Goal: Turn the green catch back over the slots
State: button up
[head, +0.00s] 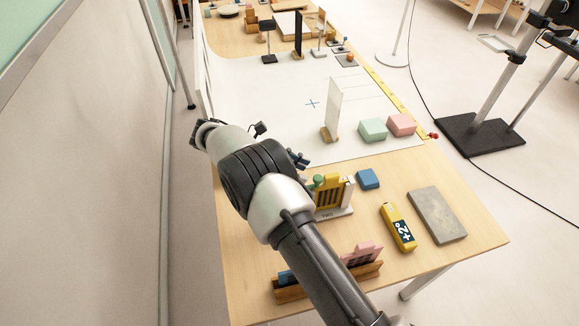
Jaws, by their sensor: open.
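A small green catch (318,181) shows just right of my arm, at the upper left of a yellow slotted plate (329,194). The plate has dark upright slots and stands in a white holder (348,192) on the wooden table. The catch is small and partly hidden, so I cannot tell how far it covers the slots. My gripper (299,160) is open and shows only in part, as dark fingers past my arm. It is a little above and left of the catch in the picture, and seems apart from it.
A blue block (368,179), a yellow meter (397,227) and a grey slab (437,215) lie to the right. A wooden rack (291,294) with pink and blue pieces stands in front. Behind are an upright pale panel (333,105) and green and pink blocks (372,130).

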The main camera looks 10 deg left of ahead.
jog(key=shift+v, duration=1.5)
jog(key=s+d+r+m+y, duration=0.3)
jog(key=d+r+y, duration=0.1)
jog(key=d+r, duration=0.4)
jog(key=s+d+r+m+y, duration=0.2)
jog(key=d+r+m+y, duration=0.3)
jog(key=r, duration=0.6)
jog(key=s+d+r+m+t+y, duration=0.1)
jog(key=s+d+r+m, duration=0.15)
jog(key=s, duration=0.45)
jog(key=s+d+r+m+t+y, duration=0.1)
jog(key=s+d+m, duration=0.1)
jog(key=s+d, duration=0.3)
jog(key=s+f+m+t+y, duration=0.2)
jog(key=s+f+m+t, duration=0.1)
jog(key=s, duration=0.8)
jog(key=shift+f+m, duration=0.55)
jog(key=shift+m, duration=0.4)
